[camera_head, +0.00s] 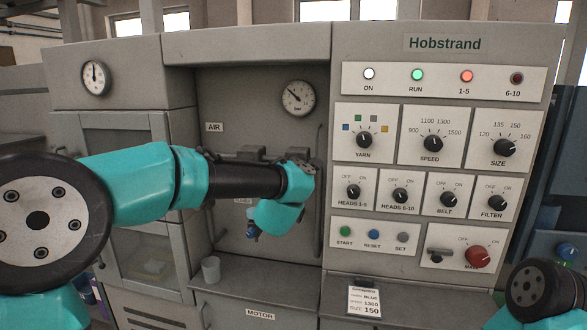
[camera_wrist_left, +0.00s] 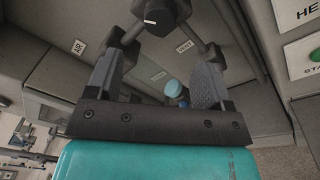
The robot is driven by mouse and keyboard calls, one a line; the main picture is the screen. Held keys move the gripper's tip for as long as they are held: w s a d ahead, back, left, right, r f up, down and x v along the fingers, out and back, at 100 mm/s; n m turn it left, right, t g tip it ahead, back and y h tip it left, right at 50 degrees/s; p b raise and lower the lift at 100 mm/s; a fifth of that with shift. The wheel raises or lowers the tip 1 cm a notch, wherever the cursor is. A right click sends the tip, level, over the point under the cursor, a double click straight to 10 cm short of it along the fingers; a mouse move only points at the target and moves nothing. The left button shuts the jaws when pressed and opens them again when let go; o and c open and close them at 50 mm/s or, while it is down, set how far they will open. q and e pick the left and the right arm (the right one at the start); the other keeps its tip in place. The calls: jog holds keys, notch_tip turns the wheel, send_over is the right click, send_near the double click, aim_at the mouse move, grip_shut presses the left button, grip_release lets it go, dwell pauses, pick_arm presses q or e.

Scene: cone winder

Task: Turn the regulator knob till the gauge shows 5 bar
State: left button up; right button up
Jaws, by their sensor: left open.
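The round white gauge (camera_head: 298,97) is on the back wall of the recess. Its needle points up and left; its numbers are too small to read. My left arm reaches across the recess in the head view, hiding the fittings behind it and most of its gripper. In the left wrist view my left gripper (camera_wrist_left: 157,62) has its two ridged fingers spread apart with nothing between them. A dark round knob with a white mark (camera_wrist_left: 162,14), seemingly the regulator knob, is at the top edge, beyond the fingertips. I cannot tell contact. My right gripper is out of view.
A blue-ended fitting (camera_head: 252,231) hangs below my left wrist. A grey cup (camera_head: 211,269) stands on the ledge at the recess's lower left. The control panel (camera_head: 436,60) stands right of the recess. Another gauge (camera_head: 95,77) is on the left cabinet. My right arm shows at the lower right.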

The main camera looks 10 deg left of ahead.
pick_arm(q)
jog(key=w, duration=1)
jog(key=shift+a, duration=0.3)
jog(key=shift+c, duration=0.4)
jog(key=c, duration=0.8)
jog(key=shift+c, duration=0.2)
jog(key=shift+m, duration=0.4)
jog(key=m, duration=0.6)
jog(key=m+t+h, duration=0.1)
jog(key=m, duration=0.6)
